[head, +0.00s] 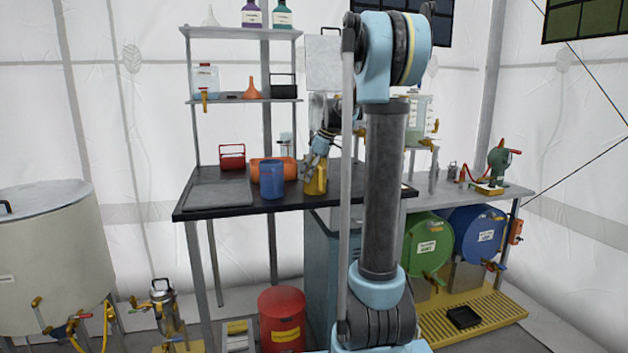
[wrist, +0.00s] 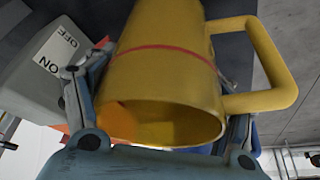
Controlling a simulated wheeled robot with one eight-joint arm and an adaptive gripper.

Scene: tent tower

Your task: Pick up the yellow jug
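The yellow jug (head: 316,182) is at the front right part of the dark tabletop (head: 222,206) in the head view; I cannot tell whether its base touches the top. My gripper (head: 321,142) is directly above it. In the wrist view the jug (wrist: 170,75) fills the middle, its open mouth towards my palm and its handle to the right. My gripper's fingers (wrist: 160,110) lie on either side of the jug's body. The left finger is close against it and the right one is partly hidden by the handle side. Firm contact on both sides cannot be seen.
A blue cup (head: 271,180) and an orange container (head: 258,168) stand just left of the jug. A grey box marked ON and OFF (wrist: 55,58) is close to the left finger. Shelves (head: 242,100) rise behind. A red toolbox (head: 232,160) sits farther back.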

